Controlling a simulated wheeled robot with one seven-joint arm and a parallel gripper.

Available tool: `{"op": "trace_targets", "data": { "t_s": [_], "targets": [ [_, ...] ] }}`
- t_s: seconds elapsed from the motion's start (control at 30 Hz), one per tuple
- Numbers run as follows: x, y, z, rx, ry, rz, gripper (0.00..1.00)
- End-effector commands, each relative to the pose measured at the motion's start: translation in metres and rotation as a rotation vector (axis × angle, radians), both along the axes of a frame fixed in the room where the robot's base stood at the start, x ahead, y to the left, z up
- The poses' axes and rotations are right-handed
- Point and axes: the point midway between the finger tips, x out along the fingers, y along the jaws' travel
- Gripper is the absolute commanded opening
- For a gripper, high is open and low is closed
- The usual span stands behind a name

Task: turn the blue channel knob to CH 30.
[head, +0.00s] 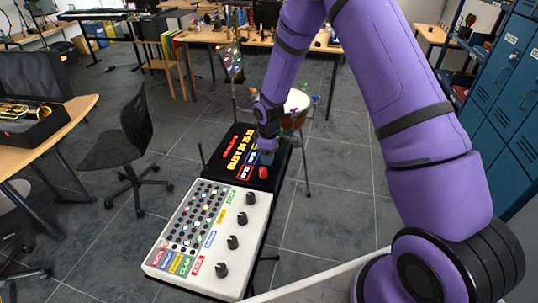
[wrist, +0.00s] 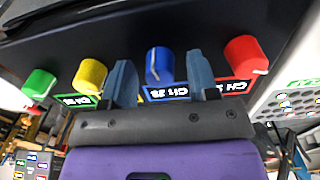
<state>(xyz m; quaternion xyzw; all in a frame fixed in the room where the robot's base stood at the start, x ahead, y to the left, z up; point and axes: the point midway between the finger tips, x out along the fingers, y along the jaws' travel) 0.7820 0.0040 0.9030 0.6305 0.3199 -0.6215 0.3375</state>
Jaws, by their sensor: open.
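The blue channel knob (wrist: 160,62) is on the dark face of a black unit, in the middle of the wrist view. My gripper (wrist: 160,68) is open, with one blue-grey finger on each side of the blue knob and a small gap on both sides. A lit label (wrist: 167,91) beside the knob appears upside down; it begins with CH, but I cannot read its number surely. In the head view, my gripper (head: 266,152) is at the right end of the black unit (head: 283,172) and hides most of the blue knob.
A red knob (wrist: 245,56) is close to the right finger, and a yellow knob (wrist: 89,75) is close to the left finger. A green knob (wrist: 39,84) is farther left. A white panel (head: 252,221) with black knobs stands in front of the black unit.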

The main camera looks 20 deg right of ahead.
Motion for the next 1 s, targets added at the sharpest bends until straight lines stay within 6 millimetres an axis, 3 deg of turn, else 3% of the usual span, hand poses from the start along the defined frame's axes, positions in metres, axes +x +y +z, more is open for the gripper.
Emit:
{"op": "trace_targets", "data": {
  "t_s": [0.33, 0.5, 0.57, 1.0],
  "targets": [
    [0.0002, 0.0002, -0.0033, 0.000, 0.000, 0.000, 0.54],
    [0.0002, 0.0002, -0.0032, 0.000, 0.000, 0.000, 0.15],
    [0.0002, 0.0002, -0.0032, 0.000, 0.000, 0.000, 0.05],
    [0.0004, 0.0009, -0.0030, 0.000, -0.001, -0.091, 0.05]
  ]
}}
